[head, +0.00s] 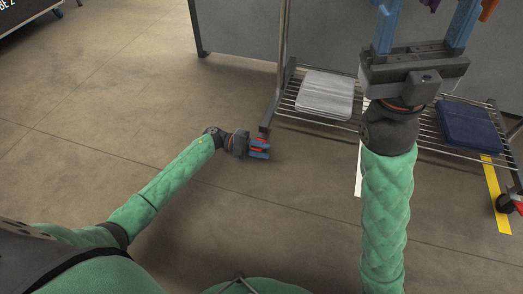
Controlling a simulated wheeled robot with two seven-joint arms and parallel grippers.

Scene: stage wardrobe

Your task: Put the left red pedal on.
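A red pedal (256,150) shows at the low left end of the clothes rack, near the floor. My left gripper (260,148) is right at it, its blue fingers on either side of the red. Whether the fingers touch or grip the pedal is too small to tell, and the caster there is mostly hidden. Another red pedal (503,200) shows at the rack's right caster, at the right edge. My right gripper (425,12) is raised in front of the rack, its blue fingers wide apart and nothing seen between them; its tips reach the top edge.
The rack's wire shelf (290,103) holds a folded grey cloth (325,94) and a folded navy cloth (468,127). A metal post (282,50) rises at its left. Yellow tape (497,200) and a white strip mark the floor.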

